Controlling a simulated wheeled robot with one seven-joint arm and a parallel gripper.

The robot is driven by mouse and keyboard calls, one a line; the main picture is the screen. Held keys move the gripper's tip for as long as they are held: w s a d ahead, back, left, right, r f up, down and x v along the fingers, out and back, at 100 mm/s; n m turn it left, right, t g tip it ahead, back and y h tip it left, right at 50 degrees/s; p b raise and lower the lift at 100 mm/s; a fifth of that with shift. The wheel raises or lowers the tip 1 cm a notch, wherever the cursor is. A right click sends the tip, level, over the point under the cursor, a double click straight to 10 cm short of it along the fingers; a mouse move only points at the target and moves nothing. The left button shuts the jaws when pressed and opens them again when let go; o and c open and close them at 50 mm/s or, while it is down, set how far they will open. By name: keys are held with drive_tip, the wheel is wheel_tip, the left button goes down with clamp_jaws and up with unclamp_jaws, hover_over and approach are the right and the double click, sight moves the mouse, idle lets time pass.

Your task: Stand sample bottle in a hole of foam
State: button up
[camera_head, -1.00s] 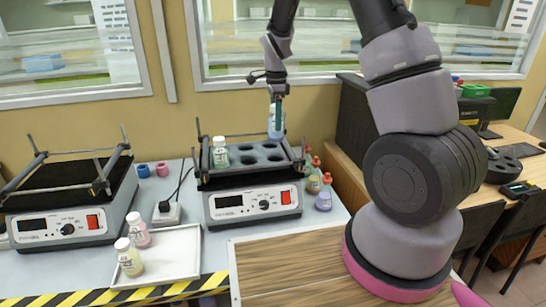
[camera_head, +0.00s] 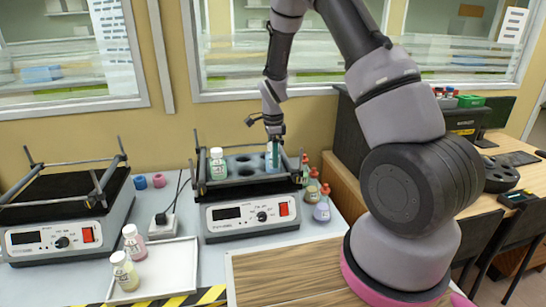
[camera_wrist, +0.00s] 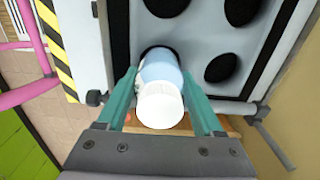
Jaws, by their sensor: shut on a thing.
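My gripper (camera_head: 274,145) is shut on a sample bottle (camera_head: 269,160) with pale blue contents and a white cap. In the wrist view the bottle (camera_wrist: 160,85) is between the two teal fingers (camera_wrist: 163,105), its lower end at the edge of a dark hole in the grey foam (camera_wrist: 195,42). It looks partly in that hole, but the depth is hidden. In the head view the foam (camera_head: 229,178) sits on the middle shaker, and the held bottle is at its right side. Another white-capped bottle (camera_head: 217,164) with green contents stands at the foam's left.
The shaker's bars and posts (camera_head: 302,165) surround the foam. Several red-capped bottles (camera_head: 321,205) stand close to its right. A white tray (camera_head: 165,268) with two bottles lies at front left. A second shaker (camera_head: 60,225) is at left.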

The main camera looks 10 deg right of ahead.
drive_tip(key=shift+f, duration=0.1)
drive_tip(key=o, duration=1.5)
drive_tip(key=shift+o, duration=0.2)
wheel_tip(320, 180, up, 12)
drive_tip(key=shift+f, duration=0.1)
drive_tip(key=s+d+r+n+t+y, duration=0.1)
drive_tip(key=s+d+r+n+t, duration=0.15)
drive_tip(key=s+r, duration=0.5)
drive_tip(key=s+d+r+n+t+y, duration=0.15)
drive_tip(key=s+r+n, duration=0.25)
drive_tip(key=r, duration=0.7)
drive_tip(key=s+d+r+n+t, duration=0.1)
drive_tip(key=s+r+n, duration=0.1)
drive_tip(key=s, duration=0.6)
drive_tip(key=s+r+n+t, duration=0.2)
drive_tip(key=s+r+n, duration=0.1)
drive_tip(key=s+n, duration=0.2)
drive_tip(key=shift+s+d+r, duration=0.3)
drive_tip(key=shift+s+d, duration=0.1)
drive_tip(key=shift+s, duration=0.95)
